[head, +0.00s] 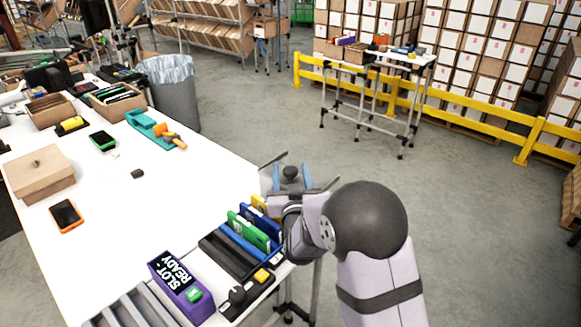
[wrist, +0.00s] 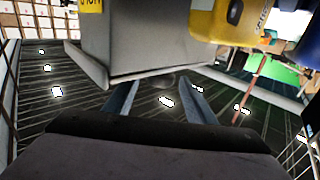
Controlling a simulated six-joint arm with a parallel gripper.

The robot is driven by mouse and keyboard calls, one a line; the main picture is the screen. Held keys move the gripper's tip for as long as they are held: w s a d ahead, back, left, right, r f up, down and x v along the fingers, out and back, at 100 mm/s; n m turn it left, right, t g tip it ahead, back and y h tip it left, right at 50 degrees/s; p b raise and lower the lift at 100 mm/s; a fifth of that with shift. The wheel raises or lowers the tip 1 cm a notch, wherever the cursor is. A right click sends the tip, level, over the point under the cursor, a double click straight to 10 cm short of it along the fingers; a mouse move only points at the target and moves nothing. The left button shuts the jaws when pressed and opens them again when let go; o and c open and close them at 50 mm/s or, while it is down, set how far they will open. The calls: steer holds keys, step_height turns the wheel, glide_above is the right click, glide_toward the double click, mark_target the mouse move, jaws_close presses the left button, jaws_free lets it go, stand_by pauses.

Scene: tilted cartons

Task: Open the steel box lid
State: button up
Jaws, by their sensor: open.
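My gripper (head: 291,180) is at the right edge of the white table in the head view, with its two blue fingers apart. The blue fingers (wrist: 158,98) also show apart in the wrist view, with no object clearly held between them. A grey, metal-looking box shape (wrist: 160,42) with a projecting lower lip fills the top middle of the wrist view, just beyond the fingertips. It may be the steel box; I cannot tell which part is its lid. In the head view a dark round knob (head: 290,172) shows between the fingers; my wrist hides what lies below.
A yellow object (wrist: 222,20) is beside the grey shape. Upright blue and green cases (head: 250,230) and a purple "SLOT READY" box (head: 181,287) stand left of my arm. A wooden box (head: 40,175) is farther left. Open floor lies beyond the table's right edge.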

steer(key=shift+w, duration=0.75)
jaws_close()
steer(key=w+d+b, duration=0.3)
steer(key=w+d, duration=0.1)
steer(key=shift+d, duration=0.15)
steer(key=shift+w, duration=0.1)
jaws_free()
